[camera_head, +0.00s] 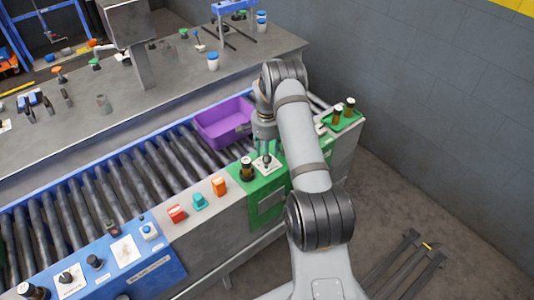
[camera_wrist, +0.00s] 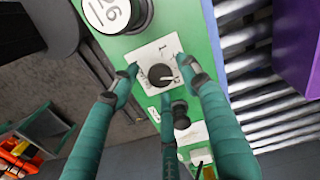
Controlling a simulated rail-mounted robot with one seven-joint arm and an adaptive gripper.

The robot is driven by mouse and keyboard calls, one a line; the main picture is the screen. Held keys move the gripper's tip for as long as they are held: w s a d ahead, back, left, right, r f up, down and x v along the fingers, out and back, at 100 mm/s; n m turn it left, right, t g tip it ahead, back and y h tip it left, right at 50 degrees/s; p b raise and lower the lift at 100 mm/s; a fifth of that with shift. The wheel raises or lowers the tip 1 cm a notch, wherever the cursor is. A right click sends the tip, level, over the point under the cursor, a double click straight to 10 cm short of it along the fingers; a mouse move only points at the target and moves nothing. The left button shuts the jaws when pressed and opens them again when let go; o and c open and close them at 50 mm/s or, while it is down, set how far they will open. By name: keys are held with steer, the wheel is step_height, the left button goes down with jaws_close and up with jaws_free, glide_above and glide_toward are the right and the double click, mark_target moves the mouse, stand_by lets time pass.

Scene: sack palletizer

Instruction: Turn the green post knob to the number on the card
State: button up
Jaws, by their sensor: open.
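The black round knob (camera_wrist: 160,75) sits on a white number plate (camera_wrist: 150,52) on the green post panel (camera_wrist: 200,60). A light pointer mark on the knob seems to point right in the wrist view, near a digit that looks like 2; a 1 shows above. In the head view the plate (camera_head: 274,166) lies below my gripper (camera_head: 265,150). In the wrist view my gripper (camera_wrist: 164,86) is open, its teal fingers spread around the knob; contact is unclear. A white round face (camera_wrist: 104,12) with black digits is cut off at the top; I cannot tell whether it is the card.
A black-bodied post (camera_head: 247,170) stands left of the plate, and two dark posts (camera_head: 349,106) stand on green at right. The purple bin (camera_head: 222,122) rests on the rollers behind. Red (camera_head: 176,214), teal (camera_head: 199,202) and orange (camera_head: 218,186) controls line the grey panel.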

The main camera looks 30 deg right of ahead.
steer(key=shift+f, duration=0.1)
steer(key=shift+c, duration=1.2)
steer(key=c, duration=0.9)
